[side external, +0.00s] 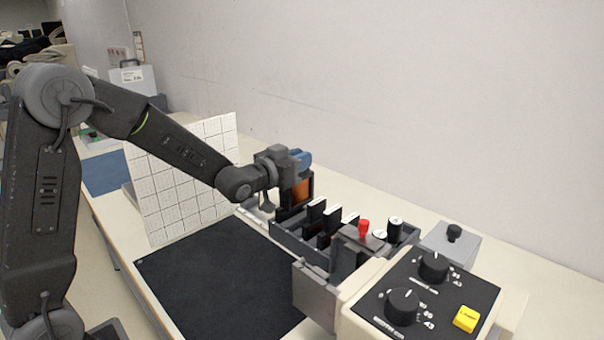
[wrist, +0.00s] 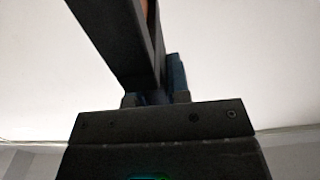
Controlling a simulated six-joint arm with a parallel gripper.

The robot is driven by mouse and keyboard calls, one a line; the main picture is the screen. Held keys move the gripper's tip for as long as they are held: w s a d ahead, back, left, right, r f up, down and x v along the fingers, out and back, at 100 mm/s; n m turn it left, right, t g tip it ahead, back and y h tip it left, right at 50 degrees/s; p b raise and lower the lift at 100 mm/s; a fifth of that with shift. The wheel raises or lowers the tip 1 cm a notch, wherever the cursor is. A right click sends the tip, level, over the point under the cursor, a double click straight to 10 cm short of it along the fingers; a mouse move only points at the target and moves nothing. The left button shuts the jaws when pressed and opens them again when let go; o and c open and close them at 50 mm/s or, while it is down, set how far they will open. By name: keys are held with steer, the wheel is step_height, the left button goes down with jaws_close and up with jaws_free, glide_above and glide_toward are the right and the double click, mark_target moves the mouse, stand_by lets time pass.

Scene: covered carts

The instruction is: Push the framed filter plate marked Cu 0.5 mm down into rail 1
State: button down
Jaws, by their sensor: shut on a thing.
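The framed filter plate (side external: 302,190) shows a copper-orange face in a dark frame in the side view, and its marking is too small to read. My gripper (side external: 297,162) is shut on it and holds it beyond the left end of the dark rack. In the wrist view the plate's dark frame (wrist: 112,38) slants up from the gripper (wrist: 165,97), with a sliver of copper at the top. Rail 1 cannot be made out, and I cannot tell whether the plate's lower edge touches anything.
The dark rack (side external: 284,237) holds several dark plates with white tops. A red knob (side external: 363,228) and white-topped cylinders (side external: 396,228) stand at its right. A control box (side external: 352,308) is in front right. A white grid panel (side external: 185,190) stands left; the black mat (side external: 215,280) is clear.

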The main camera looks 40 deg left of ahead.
steer(key=s+d+r, duration=0.2)
steer(key=s, duration=0.7)
steer(key=s+d+r, duration=0.3)
steer(key=d+r, duration=0.3)
steer(key=d, duration=0.6)
steer(key=s+d+r, duration=0.3)
steer(key=d+r, duration=0.4)
steer(key=d, duration=0.5)
steer(key=shift+s+r, duration=0.2)
steer(key=shift+f, duration=0.1)
